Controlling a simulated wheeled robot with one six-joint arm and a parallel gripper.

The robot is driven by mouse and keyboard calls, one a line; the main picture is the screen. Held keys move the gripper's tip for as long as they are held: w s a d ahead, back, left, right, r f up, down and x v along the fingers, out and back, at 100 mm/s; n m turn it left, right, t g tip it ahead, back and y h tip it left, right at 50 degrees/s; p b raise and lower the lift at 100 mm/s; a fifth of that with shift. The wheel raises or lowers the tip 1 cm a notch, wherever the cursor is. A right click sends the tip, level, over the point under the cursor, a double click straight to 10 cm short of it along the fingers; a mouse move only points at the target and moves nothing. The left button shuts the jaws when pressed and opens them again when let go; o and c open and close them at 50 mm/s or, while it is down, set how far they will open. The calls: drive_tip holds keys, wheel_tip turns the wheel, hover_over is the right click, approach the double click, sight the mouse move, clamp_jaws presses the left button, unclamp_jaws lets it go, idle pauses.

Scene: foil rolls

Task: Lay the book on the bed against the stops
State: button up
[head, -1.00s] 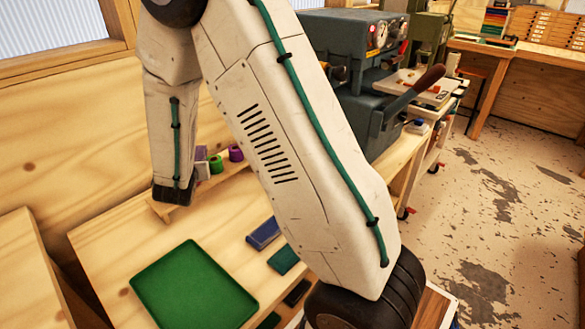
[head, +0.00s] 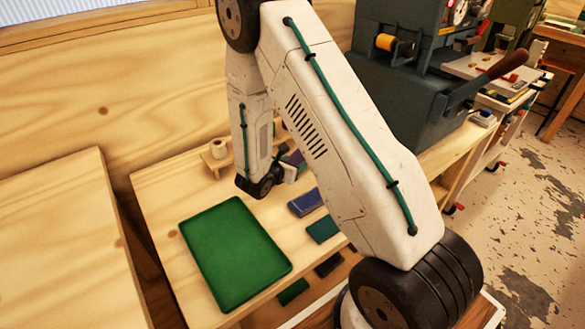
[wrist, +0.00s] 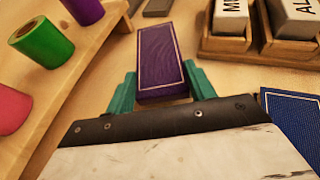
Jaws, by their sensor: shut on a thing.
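A purple book with a thin pale border line (wrist: 161,52) lies between the teal fingers of my gripper (wrist: 162,82) in the wrist view. The fingers are closed on its two long sides near its near end. In the head view my gripper (head: 284,172) is low over the bench, with a bit of the purple book (head: 297,157) showing beside it. Whether the book touches the bench is unclear. A grey-blue press (head: 405,85) with a red-brown lever stands to the right. I cannot make out its bed or stops clearly.
A green tray (head: 235,252) lies left of a blue book (head: 305,202) and a teal book (head: 322,229). Green (wrist: 40,42) and pink rolls (wrist: 8,110) stand on a wooden shelf close left of my gripper. Wooden boxes of lettered blocks (wrist: 226,45) are close on the right.

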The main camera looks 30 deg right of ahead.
drive_tip(key=shift+f, duration=0.95)
drive_tip(key=shift+f, duration=0.15)
drive_tip(key=o, duration=1)
